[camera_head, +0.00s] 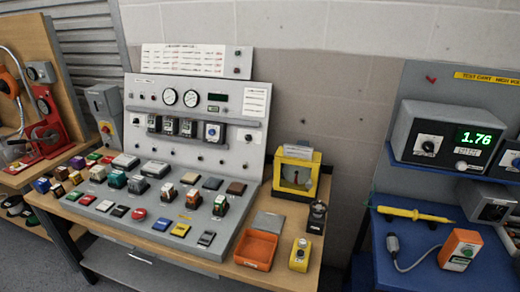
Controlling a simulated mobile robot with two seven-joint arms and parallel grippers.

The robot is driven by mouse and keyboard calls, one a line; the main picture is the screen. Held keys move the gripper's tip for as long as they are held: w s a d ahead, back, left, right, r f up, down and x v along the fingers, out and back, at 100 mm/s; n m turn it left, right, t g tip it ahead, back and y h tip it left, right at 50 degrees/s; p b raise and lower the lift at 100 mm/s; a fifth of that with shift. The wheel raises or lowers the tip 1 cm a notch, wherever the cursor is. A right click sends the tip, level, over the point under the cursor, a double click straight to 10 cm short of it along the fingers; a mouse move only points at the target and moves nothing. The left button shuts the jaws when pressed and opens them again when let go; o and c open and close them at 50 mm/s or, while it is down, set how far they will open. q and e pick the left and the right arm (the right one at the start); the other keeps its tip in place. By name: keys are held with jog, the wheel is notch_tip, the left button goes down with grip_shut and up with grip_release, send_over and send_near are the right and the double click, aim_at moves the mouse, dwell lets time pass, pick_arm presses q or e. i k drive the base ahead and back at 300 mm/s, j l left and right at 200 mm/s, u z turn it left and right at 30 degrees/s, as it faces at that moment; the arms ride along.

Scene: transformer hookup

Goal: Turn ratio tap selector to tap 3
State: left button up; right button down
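Neither of my grippers shows in the head view. No label naming the ratio tap selector is readable. Another knob, on a blue-faced dial (212,132), is on the upright grey panel (190,112) in the middle. The position numbers around both knobs are too small to read.
A wooden bench (262,275) carries the panel, several small coloured modules, an orange tray (257,249) and a yellow-framed instrument (296,172). A blue bench (405,262) at the right holds a yellow probe (413,214) and an orange device (460,249). A gap separates the benches.

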aim_at(428, 147)
jog(key=z, duration=1.5)
